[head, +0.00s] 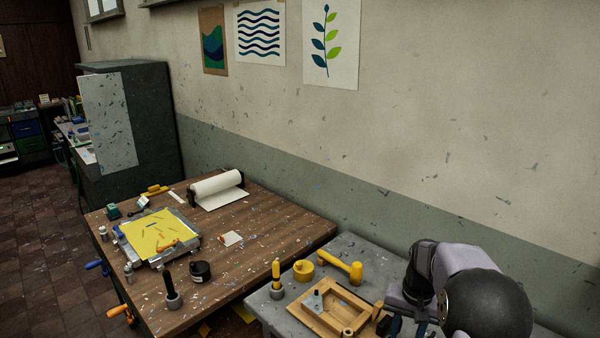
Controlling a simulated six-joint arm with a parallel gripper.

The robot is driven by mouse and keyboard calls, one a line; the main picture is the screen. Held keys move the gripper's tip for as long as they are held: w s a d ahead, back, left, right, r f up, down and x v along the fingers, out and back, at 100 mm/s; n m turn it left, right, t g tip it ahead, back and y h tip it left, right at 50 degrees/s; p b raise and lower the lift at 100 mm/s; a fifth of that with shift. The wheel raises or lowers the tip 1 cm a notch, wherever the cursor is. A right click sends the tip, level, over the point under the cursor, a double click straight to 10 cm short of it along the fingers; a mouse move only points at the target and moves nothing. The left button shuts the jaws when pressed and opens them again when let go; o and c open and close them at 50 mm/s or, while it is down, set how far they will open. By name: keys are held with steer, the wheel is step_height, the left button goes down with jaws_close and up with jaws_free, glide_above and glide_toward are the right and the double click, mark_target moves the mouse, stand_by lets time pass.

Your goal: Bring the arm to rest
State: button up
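My arm (465,285) is at the lower right, over the grey bench. Its large black rounded joint and grey links fill that corner. The dark and grey parts at its lower left end overlap the bench top. I cannot make out the fingertips of my gripper there, or anything held in them. The hinged screen (157,234) lies at the left of the wooden table, well away from my arm. It looks like a low grey metal frame with a yellow face, lying about flat. Small coloured pieces and an orange-handled tool are on it.
The wooden table (235,268) also holds a paper roll (217,184), a black jar (200,271) and a dark-handled tool (170,285). On the grey bench (275,312) are a yellow mallet (340,264), a tape roll (303,270) and a wooden tray (328,322), close to my arm.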

steer(key=s+a+f+n+b, duration=0.1)
steer(key=s+a+n, duration=0.1)
steer(key=s+a, duration=0.35)
steer(key=s+a+n, duration=0.1)
steer(key=s+a, duration=0.1)
steer(key=s, duration=0.7)
steer(key=s+a+f+n+b, duration=0.1)
steer(key=s+a+n, duration=0.15)
steer(key=s, duration=0.55)
step_height(320, 180, down, 15)
steer(key=b, duration=1.5)
steer(key=shift+w+a+f, duration=0.15)
steer(key=shift+w+a, duration=0.05)
steer(key=shift+a, duration=0.1)
steer(key=shift+m, duration=0.25)
step_height(320, 180, up, 4)
steer(key=p, duration=0.3)
steer(key=shift+f, duration=0.25)
